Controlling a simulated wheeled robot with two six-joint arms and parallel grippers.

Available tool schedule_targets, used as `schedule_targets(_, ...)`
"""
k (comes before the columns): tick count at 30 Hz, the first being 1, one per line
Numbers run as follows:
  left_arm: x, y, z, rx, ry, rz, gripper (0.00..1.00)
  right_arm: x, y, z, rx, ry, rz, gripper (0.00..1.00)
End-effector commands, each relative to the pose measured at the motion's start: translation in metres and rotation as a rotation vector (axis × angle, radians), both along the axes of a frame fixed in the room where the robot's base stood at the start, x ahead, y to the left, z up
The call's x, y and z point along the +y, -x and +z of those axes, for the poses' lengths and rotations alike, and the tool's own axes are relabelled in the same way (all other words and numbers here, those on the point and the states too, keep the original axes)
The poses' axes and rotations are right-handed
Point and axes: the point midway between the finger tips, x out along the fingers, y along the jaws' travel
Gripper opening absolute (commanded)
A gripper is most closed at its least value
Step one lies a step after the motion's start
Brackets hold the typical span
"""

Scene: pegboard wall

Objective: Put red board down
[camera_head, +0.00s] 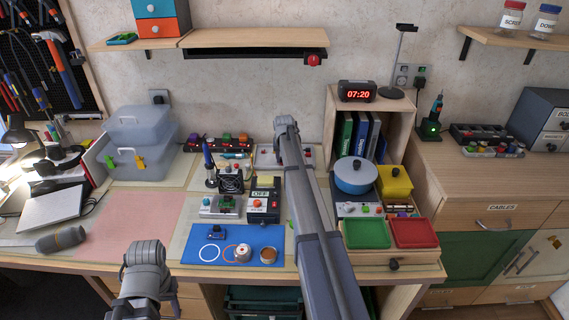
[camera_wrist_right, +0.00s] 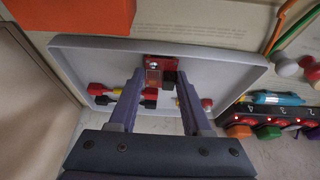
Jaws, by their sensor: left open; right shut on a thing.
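The red board (camera_wrist_right: 160,70) is a small red piece with a light square part and a dark block, seen in the right wrist view. My right gripper (camera_wrist_right: 160,78) has a finger on either side of it and is shut on it. The board is over the far wall side of a pale grey tray (camera_wrist_right: 220,62); I cannot tell whether it touches the tray. In the head view my right arm reaches to the tray (camera_head: 265,158) at the back and hides the board. My left gripper (camera_head: 146,256) is low at the front left, open, clear of the table's objects.
The tray also holds red, yellow and black connectors (camera_wrist_right: 103,94). A blue mat (camera_head: 218,256) with small parts lies at the table front. A black device reading OFF (camera_head: 262,200) stands left of my right arm. Green (camera_head: 366,234) and red (camera_head: 414,233) trays are to the right.

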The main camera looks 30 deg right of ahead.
Motion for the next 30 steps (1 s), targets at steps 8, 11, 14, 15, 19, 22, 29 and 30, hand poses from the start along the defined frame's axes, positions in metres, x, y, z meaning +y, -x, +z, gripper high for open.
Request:
schedule_targets(8,0.0,0.0,-0.0015,0.0,0.0,0.0,0.47,0.0,0.0,-0.0015,0.0,0.0,0.0,0.0)
schedule_targets(11,0.0,0.0,-0.0012,0.0,0.0,0.0,0.47,0.0,0.0,-0.0012,0.0,0.0,0.0,0.54)
schedule_targets(14,0.0,0.0,-0.0012,0.0,0.0,0.0,0.47,0.0,0.0,-0.0012,0.0,0.0,0.0,0.66)
schedule_targets(15,0.0,0.0,-0.0012,0.0,0.0,0.0,0.47,0.0,0.0,-0.0012,0.0,0.0,0.0,0.7)
schedule_targets(19,0.0,0.0,-0.0012,0.0,0.0,0.0,0.47,-0.0001,0.0001,-0.0012,0.0,0.0,0.0,0.79)
schedule_targets(22,0.0,0.0,-0.0012,0.0,0.0,0.0,0.47,-0.0001,0.0,-0.0012,0.0,0.0,0.0,0.79)
schedule_targets(29,0.0001,0.0,0.0025,0.0,0.0,0.0,0.47,0.0,0.0,0.0025,0.0,0.0,0.0,0.79)
schedule_targets(30,0.0,0.0,0.0045,0.0,0.0,0.0,0.47,0.0001,0.0003,0.0045,0.0,0.0,0.0,0.79)
